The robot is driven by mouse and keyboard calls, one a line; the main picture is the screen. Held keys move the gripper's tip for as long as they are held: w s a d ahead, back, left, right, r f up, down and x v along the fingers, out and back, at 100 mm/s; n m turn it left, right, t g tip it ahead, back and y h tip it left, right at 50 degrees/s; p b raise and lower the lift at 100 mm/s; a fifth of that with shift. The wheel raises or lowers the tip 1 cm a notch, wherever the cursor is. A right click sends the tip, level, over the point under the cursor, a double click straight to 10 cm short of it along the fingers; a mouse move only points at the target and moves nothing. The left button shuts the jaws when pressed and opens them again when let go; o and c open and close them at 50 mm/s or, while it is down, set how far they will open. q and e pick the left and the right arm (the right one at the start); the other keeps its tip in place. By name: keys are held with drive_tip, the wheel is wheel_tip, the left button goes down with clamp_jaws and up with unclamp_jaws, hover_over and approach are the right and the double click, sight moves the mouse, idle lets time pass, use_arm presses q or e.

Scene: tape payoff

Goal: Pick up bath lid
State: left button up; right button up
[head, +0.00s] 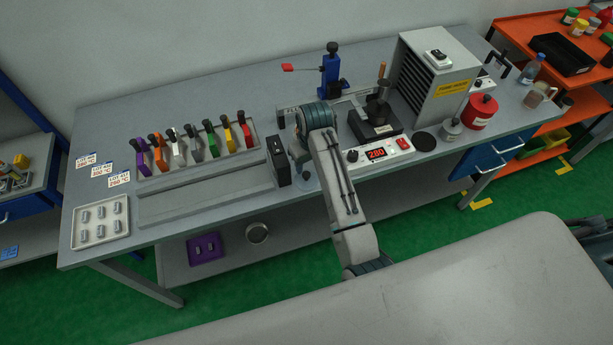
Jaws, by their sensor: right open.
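What looks like the bath lid is a dark round piece with a knob (378,108). It sits on top of the black bath block (374,128), behind the heater unit (378,153) whose display reads 280. My right arm reaches up over the front of the bench, left of the heater unit. My left gripper is not in view.
A dark round pad (425,141), a small grey pot (451,129) and a red can (480,111) stand right of the heater unit. A tall grey fume box (437,77) and a blue stand (331,75) rise behind. A black block (278,160) stands left.

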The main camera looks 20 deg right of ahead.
sight(306, 174)
drive_tip(key=f+p, duration=0.1)
drive_tip(key=f, duration=0.2)
drive_tip(key=shift+s+a+f+p, duration=0.1)
drive_tip(key=shift+a+f+p, duration=0.1)
drive_tip(key=shift+a+p, duration=0.2)
drive_tip(key=shift+d+f, duration=0.1)
drive_tip(key=shift+f, duration=0.45)
clamp_jaws()
